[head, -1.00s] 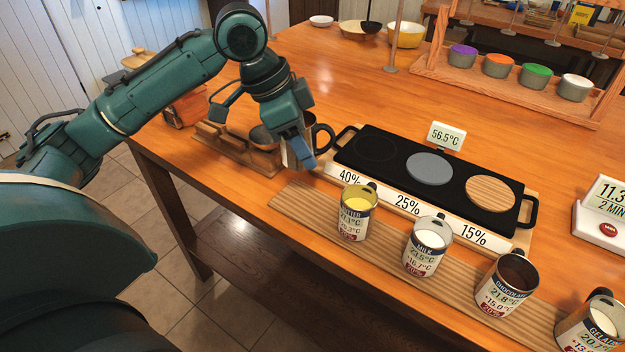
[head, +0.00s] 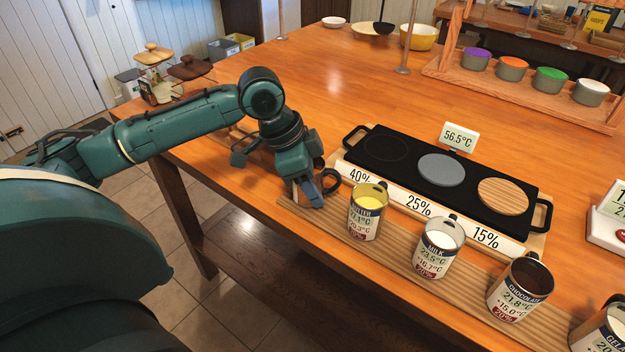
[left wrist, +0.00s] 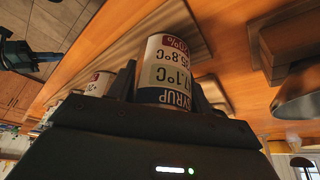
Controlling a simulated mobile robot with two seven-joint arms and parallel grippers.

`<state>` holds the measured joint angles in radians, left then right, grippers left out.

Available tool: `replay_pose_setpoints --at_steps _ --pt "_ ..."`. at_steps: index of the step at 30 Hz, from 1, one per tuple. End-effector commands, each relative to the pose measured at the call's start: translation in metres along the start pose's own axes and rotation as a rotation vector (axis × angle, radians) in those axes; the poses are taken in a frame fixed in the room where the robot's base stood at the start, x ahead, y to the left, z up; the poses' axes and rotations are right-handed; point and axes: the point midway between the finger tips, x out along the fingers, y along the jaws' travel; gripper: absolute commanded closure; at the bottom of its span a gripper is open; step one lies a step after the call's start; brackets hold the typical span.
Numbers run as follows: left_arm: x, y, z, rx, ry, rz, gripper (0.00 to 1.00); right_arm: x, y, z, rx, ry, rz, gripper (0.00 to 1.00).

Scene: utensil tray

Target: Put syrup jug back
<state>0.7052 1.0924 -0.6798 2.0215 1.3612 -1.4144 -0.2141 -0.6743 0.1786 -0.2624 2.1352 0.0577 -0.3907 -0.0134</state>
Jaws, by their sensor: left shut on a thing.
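My left gripper (head: 312,197) is shut on the syrup jug. In the head view the gripper hides most of the jug, and its dark handle (head: 331,182) shows to the right of the fingers. In the left wrist view the jug (left wrist: 168,72) sits between the fingers, its SYRUP label upside down in the picture. The jug is at the left end of the ribbed wooden board (head: 292,205), left of the yellow-filled jug (head: 366,212). I cannot tell whether its base touches the board.
The milk jug (head: 438,248), the chocolate jug (head: 518,290) and another jug (head: 603,330) stand along the board. A black hot plate (head: 445,195) lies behind them. Coloured pots stand in a wooden rack (head: 520,105) at the back. The middle of the table is clear.

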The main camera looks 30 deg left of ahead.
Motion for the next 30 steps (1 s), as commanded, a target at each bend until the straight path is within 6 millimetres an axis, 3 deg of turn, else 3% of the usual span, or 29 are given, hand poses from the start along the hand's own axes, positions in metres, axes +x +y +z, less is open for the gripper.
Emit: replay_pose_setpoints --at_steps 2,3,10,20,23,30 --pt "0.001 0.0 0.0 0.0 0.001 0.0 0.82 -0.001 0.0 -0.002 0.0 0.001 0.0 1.0" --pt "0.002 0.0 0.001 0.0 0.0 0.0 0.48 0.0 0.0 -0.001 -0.001 0.001 0.001 1.0" --pt "0.002 0.0 0.001 0.0 0.0 0.0 0.3 0.0 0.0 -0.001 -0.001 0.002 0.0 1.0" --pt "-0.003 0.0 -0.001 0.0 0.001 -0.001 0.28 0.0 0.0 -0.001 -0.001 0.002 -0.001 1.0" --pt "-0.015 -0.001 -0.001 0.0 0.002 -0.003 0.28 -0.001 -0.001 -0.003 -0.002 0.002 -0.001 1.0" --pt "-0.067 -0.001 -0.001 0.001 0.002 -0.005 0.28 -0.003 -0.001 -0.006 -0.009 0.0 0.0 1.0"
